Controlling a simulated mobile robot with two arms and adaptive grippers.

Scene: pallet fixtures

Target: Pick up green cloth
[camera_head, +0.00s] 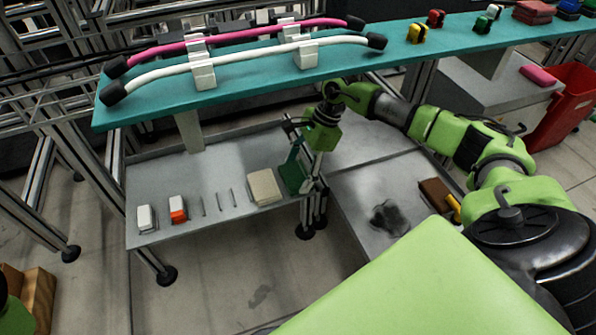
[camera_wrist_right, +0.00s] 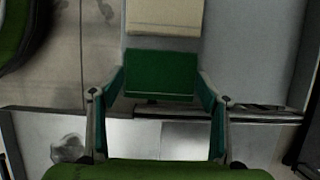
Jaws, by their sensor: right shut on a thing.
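The green cloth (camera_head: 292,173) is a dark green folded block at the right end of the grey lower shelf. It also shows in the right wrist view (camera_wrist_right: 162,72), between the two fingertips. My right gripper (camera_head: 302,168) reaches down over it, fingers spread to its width and shut on it. In the right wrist view my right gripper (camera_wrist_right: 162,82) has a finger at each side of the cloth. I cannot tell whether the cloth is clear of the shelf. My left gripper is not in view.
A beige folded cloth (camera_head: 265,188) lies left of the green one. Thin rods, an orange-and-white item (camera_head: 178,209) and a white item (camera_head: 145,218) lie farther left on the shelf. A teal upper shelf (camera_head: 240,86) overhangs behind. A brown block (camera_head: 437,194) lies at right.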

